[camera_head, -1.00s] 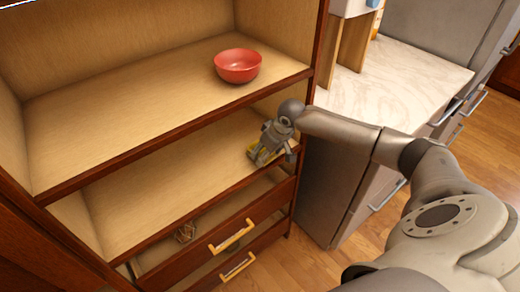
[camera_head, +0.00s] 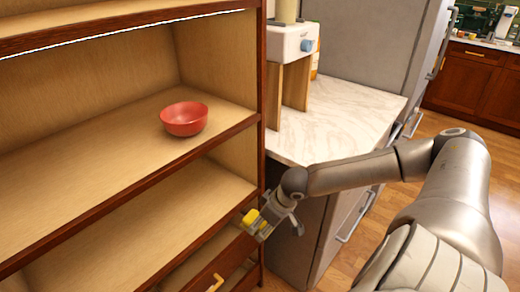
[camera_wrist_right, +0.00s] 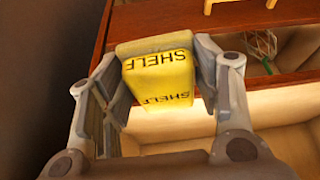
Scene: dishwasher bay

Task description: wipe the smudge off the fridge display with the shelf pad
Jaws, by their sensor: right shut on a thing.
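The shelf pad (camera_wrist_right: 158,78) is a yellow block with black "SHELF" lettering and a duller strip along its top in the right wrist view. My right gripper (camera_wrist_right: 162,62) is shut on it, with a finger on each side. In the head view the yellow pad (camera_head: 251,218) and the right gripper (camera_head: 264,221) are at the right edge of the wooden shelf unit (camera_head: 262,100), around lower-shelf height. A tall grey appliance (camera_head: 385,40) stands at the back and may be the fridge. No display or smudge is visible. My left gripper is out of view.
A red bowl (camera_head: 184,119) sits on the middle shelf. A marble-topped counter (camera_head: 345,115) with a white dispenser-like device (camera_head: 293,42) stands right of the unit. Drawers with yellow handles (camera_head: 216,284) are below. Wooden floor (camera_head: 350,262) shows at lower right.

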